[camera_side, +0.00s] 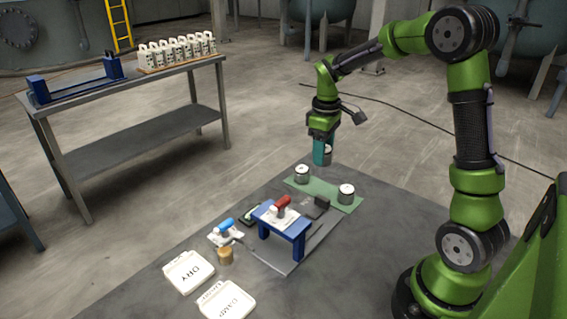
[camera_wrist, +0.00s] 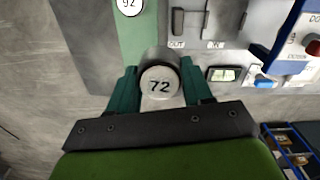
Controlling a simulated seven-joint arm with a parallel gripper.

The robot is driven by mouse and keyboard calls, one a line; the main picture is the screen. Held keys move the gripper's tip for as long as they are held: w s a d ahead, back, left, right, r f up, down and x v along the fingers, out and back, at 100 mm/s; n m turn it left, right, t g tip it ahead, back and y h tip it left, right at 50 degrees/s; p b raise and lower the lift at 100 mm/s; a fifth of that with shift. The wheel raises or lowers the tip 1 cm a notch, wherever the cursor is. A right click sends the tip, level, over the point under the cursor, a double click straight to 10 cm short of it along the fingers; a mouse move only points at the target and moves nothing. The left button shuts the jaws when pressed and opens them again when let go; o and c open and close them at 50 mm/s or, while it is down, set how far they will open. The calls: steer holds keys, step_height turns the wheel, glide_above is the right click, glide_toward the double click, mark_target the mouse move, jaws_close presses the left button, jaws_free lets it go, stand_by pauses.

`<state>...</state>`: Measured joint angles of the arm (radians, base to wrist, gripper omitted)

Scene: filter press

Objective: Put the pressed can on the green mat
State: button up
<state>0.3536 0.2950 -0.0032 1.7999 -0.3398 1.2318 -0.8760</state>
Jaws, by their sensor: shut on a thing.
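My gripper (camera_side: 322,162) is shut on a grey can with a light lid (camera_side: 327,155), which is marked 72 in the wrist view (camera_wrist: 160,84). The can is upright between the two teal fingers (camera_wrist: 159,90). The green mat (camera_side: 322,187) lies on the table and also shows in the wrist view (camera_wrist: 139,37). Two other cans stand on it, one at its left end (camera_side: 302,174) and one at its right (camera_side: 346,194). One is marked 92 in the wrist view (camera_wrist: 129,5). The held can is by the mat's far side; its exact height is unclear.
A blue press (camera_side: 283,222) with a red handle stands on a grey plate in front of the mat. A blue-handled device (camera_side: 226,229), a tan cylinder (camera_side: 225,256), a DRY tray (camera_side: 188,272) and a DAMP tray (camera_side: 226,302) are nearer.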

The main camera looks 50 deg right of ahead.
steer(key=shift+n, duration=0.8)
steer(key=shift+w+d+f, duration=0.35)
steer(key=shift+d+f, duration=0.4)
steer(key=shift+f, duration=1.3)
steer(key=shift+w+d+f, duration=0.4)
steer(key=shift+d+f, duration=0.4)
steer(key=shift+f, duration=1.25)
steer(key=shift+w+d+f, duration=0.35)
steer(key=shift+d+f, duration=0.4)
steer(key=shift+f, duration=1.3)
steer(key=shift+f, duration=0.3)
steer(key=o, duration=1.2)
step_height(320, 180, up, 8)
steer(key=shift+f, duration=0.2)
